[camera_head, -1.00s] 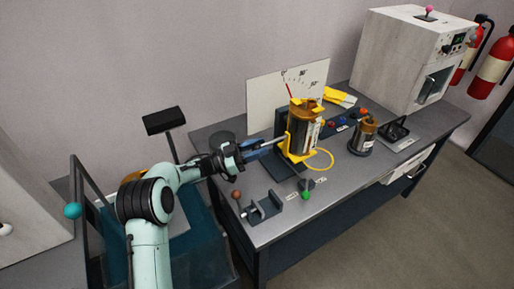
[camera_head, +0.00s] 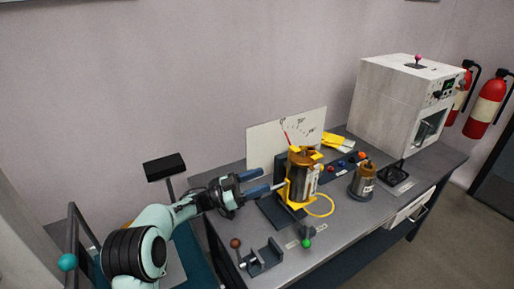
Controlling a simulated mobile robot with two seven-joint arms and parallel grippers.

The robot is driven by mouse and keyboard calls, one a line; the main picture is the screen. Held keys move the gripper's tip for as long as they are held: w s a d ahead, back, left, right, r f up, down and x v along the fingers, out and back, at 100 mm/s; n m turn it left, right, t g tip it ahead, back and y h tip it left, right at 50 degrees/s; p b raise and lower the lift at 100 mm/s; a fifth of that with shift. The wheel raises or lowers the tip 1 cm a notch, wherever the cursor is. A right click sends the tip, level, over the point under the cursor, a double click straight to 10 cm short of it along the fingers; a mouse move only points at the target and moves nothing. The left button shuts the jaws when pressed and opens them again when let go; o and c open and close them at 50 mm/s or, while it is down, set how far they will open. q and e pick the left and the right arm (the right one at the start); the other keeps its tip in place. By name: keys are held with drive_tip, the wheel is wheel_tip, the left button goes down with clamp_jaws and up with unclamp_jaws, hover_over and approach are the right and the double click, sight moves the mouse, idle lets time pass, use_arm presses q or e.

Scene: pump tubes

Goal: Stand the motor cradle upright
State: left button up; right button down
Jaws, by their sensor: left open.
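The motor cradle (camera_head: 292,193) is a yellow frame holding a brown and silver motor (camera_head: 303,176). It stands upright, or very nearly so, on a dark base on the grey bench, in front of a white angle board (camera_head: 262,143) with a red pointer. My left gripper (camera_head: 270,181) is at the cradle's left side, with its two blue fingers spread apart. The fingertips are close to the cradle's left edge; I cannot tell whether they touch it. My right gripper is out of view.
A second motor (camera_head: 362,180) stands to the right on the bench (camera_head: 345,222). A yellow ring (camera_head: 320,207), a dark bracket (camera_head: 262,257) and green (camera_head: 307,243) and brown (camera_head: 235,243) balls are near the front. A grey machine (camera_head: 391,100) fills the back right.

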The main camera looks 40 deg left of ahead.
use_arm(q)
wheel_tip(320, 180, up, 14)
drive_tip(key=p, duration=0.1)
drive_tip(key=shift+p, duration=0.3)
idle(0.4)
